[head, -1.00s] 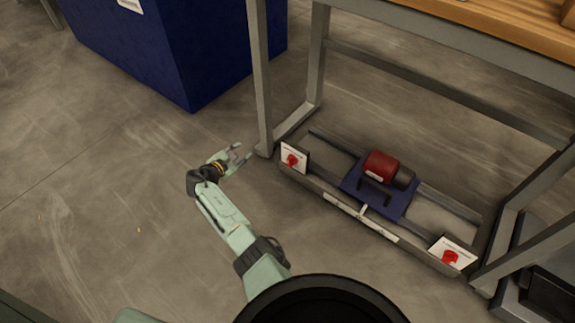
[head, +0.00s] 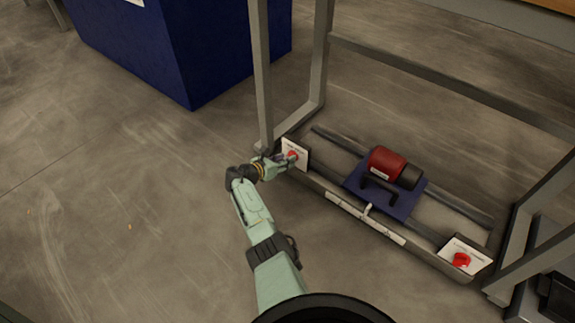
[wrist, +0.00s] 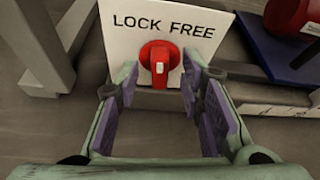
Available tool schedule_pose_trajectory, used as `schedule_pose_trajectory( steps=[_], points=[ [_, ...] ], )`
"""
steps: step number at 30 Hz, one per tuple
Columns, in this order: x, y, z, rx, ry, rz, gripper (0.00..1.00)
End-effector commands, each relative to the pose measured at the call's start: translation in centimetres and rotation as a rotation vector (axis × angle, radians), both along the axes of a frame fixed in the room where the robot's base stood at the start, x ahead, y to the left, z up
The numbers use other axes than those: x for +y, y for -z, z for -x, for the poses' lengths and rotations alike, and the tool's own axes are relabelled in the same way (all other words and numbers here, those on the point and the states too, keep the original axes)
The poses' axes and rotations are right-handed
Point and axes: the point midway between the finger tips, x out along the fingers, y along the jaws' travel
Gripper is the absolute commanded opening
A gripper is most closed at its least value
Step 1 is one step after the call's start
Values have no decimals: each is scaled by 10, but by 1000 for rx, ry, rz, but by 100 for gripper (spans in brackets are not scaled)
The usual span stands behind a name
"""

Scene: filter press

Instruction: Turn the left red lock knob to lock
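The left red lock knob (wrist: 159,62) sits on a white plate (wrist: 203,22) marked "LOCK FREE". In the wrist view its grip bar points straight down, towards me. In the head view the left knob (head: 292,155) is at the left end of the low frame, partly covered by my gripper. My gripper (wrist: 159,80) is open, with one purple-padded finger on each side of the knob. A gap shows between the knob and each finger; I cannot tell whether the tips touch the plate.
A second red knob (head: 461,259) is at the right end of the low frame (head: 345,207). A red motor (head: 387,163) sits on a blue plate (head: 404,207) between them. A grey table leg (head: 260,75) stands close beside my gripper. Open floor lies to the left.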

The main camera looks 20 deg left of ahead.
Motion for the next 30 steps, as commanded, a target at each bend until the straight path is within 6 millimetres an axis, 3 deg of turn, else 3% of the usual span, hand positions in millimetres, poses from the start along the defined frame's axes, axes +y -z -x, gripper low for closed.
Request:
schedule_pose_trajectory(
  steps=[6, 17, 30],
  points=[
    [-6, 8, -15, 0, -1, -1, 35],
    [-7, 7, -18, 0, -1, 0, 35],
    [-7, 8, -18, 1, -1, -2, 6]
  ],
)
